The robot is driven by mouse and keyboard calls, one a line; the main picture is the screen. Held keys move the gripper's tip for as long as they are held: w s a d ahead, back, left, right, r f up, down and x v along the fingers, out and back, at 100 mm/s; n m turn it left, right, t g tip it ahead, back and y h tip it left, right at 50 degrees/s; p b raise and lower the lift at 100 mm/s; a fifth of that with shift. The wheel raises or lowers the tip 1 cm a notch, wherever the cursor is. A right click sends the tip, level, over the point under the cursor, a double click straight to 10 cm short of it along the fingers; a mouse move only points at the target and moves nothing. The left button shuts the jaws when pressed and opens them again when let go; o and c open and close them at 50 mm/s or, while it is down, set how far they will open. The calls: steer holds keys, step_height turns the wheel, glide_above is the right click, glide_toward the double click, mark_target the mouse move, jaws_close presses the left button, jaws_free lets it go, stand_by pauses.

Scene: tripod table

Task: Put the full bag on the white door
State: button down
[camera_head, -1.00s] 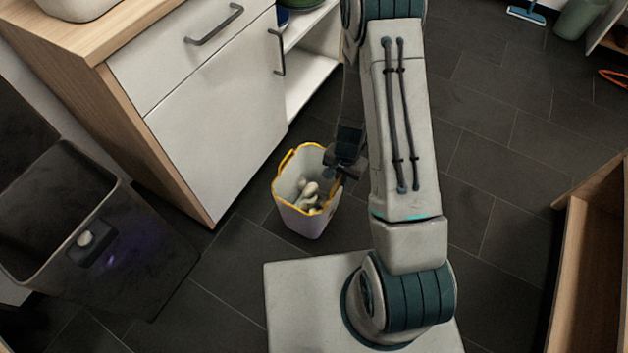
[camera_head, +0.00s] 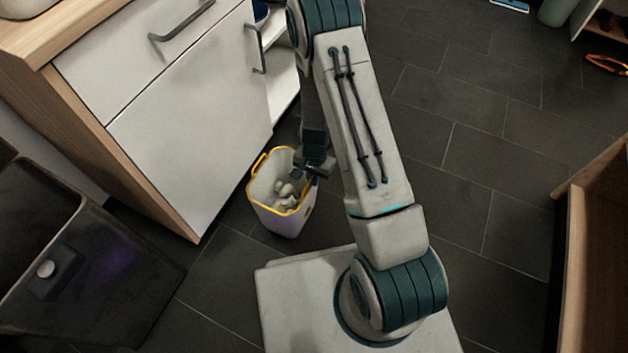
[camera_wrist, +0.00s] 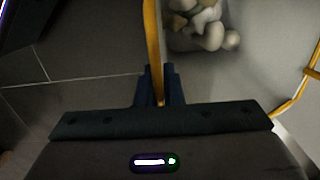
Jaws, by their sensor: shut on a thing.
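The full bag (camera_head: 283,221) is a pale, bucket-like bag with a yellow rim and several whitish lumps inside. It is upright in the head view, in front of the white cabinet; whether its base touches the floor I cannot tell. My gripper (camera_head: 314,166) is at the bag's right rim. In the wrist view, my gripper (camera_wrist: 159,88) is shut on the yellow edge of the bag, with the lumps (camera_wrist: 205,25) beyond it. The white door (camera_head: 190,130), with a dark upright handle (camera_head: 258,50), is left of the bag, below a white drawer front.
A dark open bin (camera_head: 100,270) stands at the lower left. Open white shelves (camera_head: 285,75) are just right of the door. A wooden unit (camera_head: 600,230) stands at the right edge. Dark tiled floor (camera_head: 470,150) is clear between the arm and that unit.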

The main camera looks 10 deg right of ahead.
steer(key=shift+f, duration=0.15)
steer(key=c, duration=1.6)
jaws_free()
steer(key=shift+o, duration=0.2)
step_height(320, 180, up, 22)
steer(key=n+p, duration=0.2)
steer(key=p, duration=0.4)
steer(key=s+d+r+n+t, duration=0.1)
steer(key=s+d+r+n, duration=0.2)
steer(key=s+r, duration=1.3)
step_height(320, 180, up, 3)
steer(key=n, duration=0.2)
steer(key=shift+d+n+t, duration=0.15)
steer(key=shift+n+t, duration=0.15)
steer(key=shift+n, duration=0.1)
